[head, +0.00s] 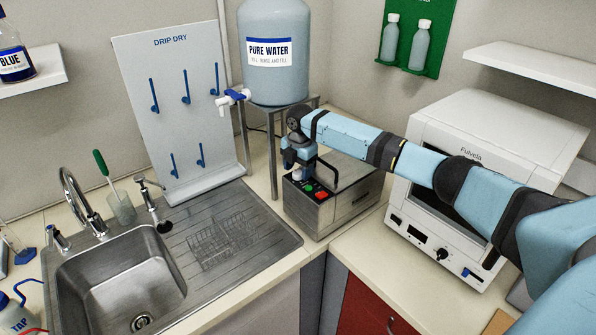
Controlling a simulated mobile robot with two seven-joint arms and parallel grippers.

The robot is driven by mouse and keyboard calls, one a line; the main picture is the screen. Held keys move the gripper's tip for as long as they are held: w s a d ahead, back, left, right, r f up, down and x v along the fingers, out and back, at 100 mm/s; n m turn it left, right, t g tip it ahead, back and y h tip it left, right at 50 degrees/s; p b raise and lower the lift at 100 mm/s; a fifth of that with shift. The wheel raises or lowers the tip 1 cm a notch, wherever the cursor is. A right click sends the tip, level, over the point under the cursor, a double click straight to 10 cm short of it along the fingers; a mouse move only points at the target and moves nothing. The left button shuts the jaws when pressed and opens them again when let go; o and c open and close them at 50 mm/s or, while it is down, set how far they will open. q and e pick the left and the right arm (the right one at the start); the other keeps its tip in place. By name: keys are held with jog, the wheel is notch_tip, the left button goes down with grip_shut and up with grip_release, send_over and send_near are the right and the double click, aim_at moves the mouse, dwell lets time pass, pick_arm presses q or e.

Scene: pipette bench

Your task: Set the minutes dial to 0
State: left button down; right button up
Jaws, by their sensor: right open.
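A steel bench device (335,210) with a dark control panel stands in the corner, right of the sink's drainboard. Its panel shows a green button (309,188) and a red button (321,195). My right gripper (299,170) points down over the back left end of this panel, open. Its fingers hide that part of the panel, and I cannot tell whether they are around a dial or touching one. The minutes dial and its setting cannot be made out. My left gripper is out of view.
A white oven (473,150) with a black knob (442,254) stands at right, partly behind my right arm. A pure water tank (274,80) on a stand is behind the device. The sink (120,285) and drip-dry board (180,110) are at left.

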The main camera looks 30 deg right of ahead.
aim_at(300, 173)
notch_tip(300, 173, up, 13)
jog(key=b, duration=0.2)
jog(key=shift+s, duration=0.35)
jog(key=shift+d+f, duration=0.1)
